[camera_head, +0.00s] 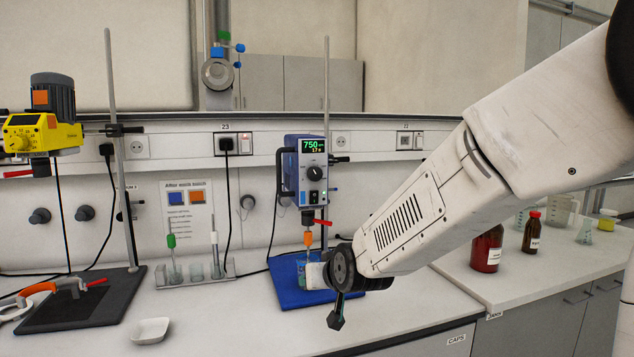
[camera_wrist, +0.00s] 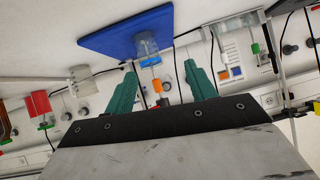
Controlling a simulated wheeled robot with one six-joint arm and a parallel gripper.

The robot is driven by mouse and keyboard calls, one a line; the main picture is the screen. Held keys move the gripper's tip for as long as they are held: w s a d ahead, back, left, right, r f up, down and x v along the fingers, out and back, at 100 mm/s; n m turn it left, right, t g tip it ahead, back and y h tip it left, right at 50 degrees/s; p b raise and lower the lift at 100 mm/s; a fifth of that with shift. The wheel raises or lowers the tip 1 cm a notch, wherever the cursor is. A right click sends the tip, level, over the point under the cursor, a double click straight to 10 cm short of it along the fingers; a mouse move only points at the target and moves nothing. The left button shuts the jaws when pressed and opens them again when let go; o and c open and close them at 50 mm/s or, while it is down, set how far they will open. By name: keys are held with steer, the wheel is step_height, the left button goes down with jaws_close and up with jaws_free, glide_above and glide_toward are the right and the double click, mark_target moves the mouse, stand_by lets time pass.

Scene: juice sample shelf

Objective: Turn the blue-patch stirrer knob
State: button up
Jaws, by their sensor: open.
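The blue stirrer (camera_head: 306,160) hangs on a stand in the middle of the head view, with a lit display reading 750. A dark round knob (camera_head: 314,173) is on its front below the display. My gripper (camera_wrist: 161,78) is open and empty in the wrist view, with two green fingers apart. The orange collar on the stirrer shaft (camera_wrist: 157,85) shows between the fingers, farther off. The knob is not visible in the wrist view.
A yellow stirrer (camera_head: 38,135) with an orange patch stands at left. A blue mat (camera_head: 298,293) with a beaker lies below the blue stirrer. Brown bottles (camera_head: 487,250) stand at right.

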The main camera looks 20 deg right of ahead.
steer(key=w+r+t, duration=0.4)
steer(key=w+r, duration=0.1)
steer(key=w, duration=0.1)
steer(key=m+t+h, duration=0.3)
steer(key=t, duration=0.4)
glide_toward(316, 177)
steer(key=w, duration=0.1)
steer(key=x, duration=0.7)
steer(key=shift+w+d+r, duration=0.1)
steer(key=shift+w+r, duration=0.15)
steer(key=shift+r, duration=0.05)
steer(key=shift+c, duration=0.2)
steer(key=c, duration=0.9)
